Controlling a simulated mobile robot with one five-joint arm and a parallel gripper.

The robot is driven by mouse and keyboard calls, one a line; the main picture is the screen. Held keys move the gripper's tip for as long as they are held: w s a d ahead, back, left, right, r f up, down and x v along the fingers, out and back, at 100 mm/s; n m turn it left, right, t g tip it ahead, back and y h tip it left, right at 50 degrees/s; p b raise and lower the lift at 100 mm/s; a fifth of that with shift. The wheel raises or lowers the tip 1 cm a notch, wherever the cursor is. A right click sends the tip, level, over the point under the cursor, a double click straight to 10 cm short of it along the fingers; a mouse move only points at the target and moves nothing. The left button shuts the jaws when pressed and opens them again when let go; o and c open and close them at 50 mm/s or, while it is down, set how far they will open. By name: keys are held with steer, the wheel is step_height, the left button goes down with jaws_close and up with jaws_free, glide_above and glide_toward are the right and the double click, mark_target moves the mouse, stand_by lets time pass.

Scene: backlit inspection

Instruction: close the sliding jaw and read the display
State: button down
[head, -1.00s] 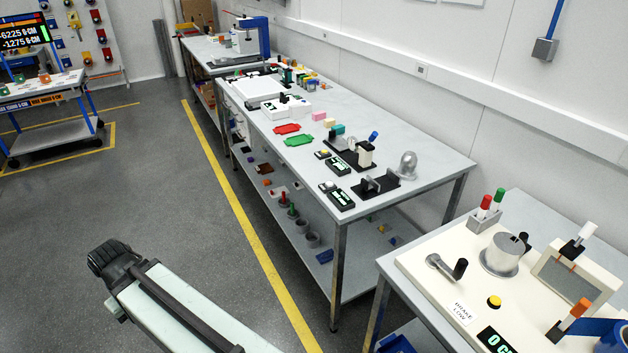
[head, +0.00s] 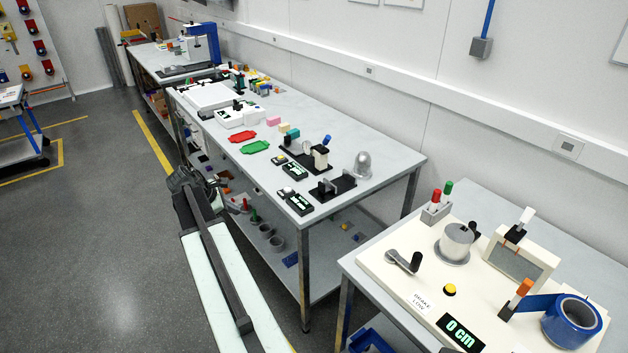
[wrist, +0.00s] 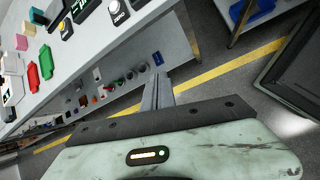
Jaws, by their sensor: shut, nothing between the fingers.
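On the near end of the long bench, a black fixture (head: 333,187) with upright grey and dark parts stands beside a small black display box (head: 298,203). Behind it is another black fixture (head: 305,157) with a cream block, beside a second display box (head: 292,170). I cannot tell for sure which carries the sliding jaw. The display digits are too small to read. My gripper (head: 182,180) is off the bench's left side, apart from both fixtures. In the wrist view my gripper (wrist: 157,92) is shut and empty; a display box (wrist: 82,9) shows at the top left.
Red (head: 242,137) and green (head: 255,147) trays lie farther back on the bench. The lower shelf (head: 325,251) holds cups and small parts. A second table with a cream panel (head: 395,270) stands at the right, its display reading 0 cm.

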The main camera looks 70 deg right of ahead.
mark_target(320, 186)
steer(key=s+d+r+n+g+h, duration=0.1)
steer(key=s+d+r+n+g, duration=0.25)
steer(key=s+d, duration=1.1)
steer(key=shift+t, duration=0.45)
steer(key=b+x, duration=0.2)
steer(key=x, duration=0.1)
steer(key=w+d+b+x, duration=0.1)
steer(key=b+x, duration=0.1)
steer(key=x, duration=0.2)
steer(key=b+x, duration=0.3)
steer(key=shift+d, duration=0.4)
steer(key=shift+s+d+r+p, duration=0.2)
steer(key=shift+s+d+r, duration=0.1)
steer(key=shift+d, duration=0.25)
steer(key=shift+s+d+r+p, duration=0.2)
steer(key=shift+s+d+r, duration=0.1)
steer(key=shift+d, duration=0.2)
steer(key=shift+s+d, duration=0.35)
steer(key=shift+d, duration=0.15)
steer(key=shift+w, duration=0.1)
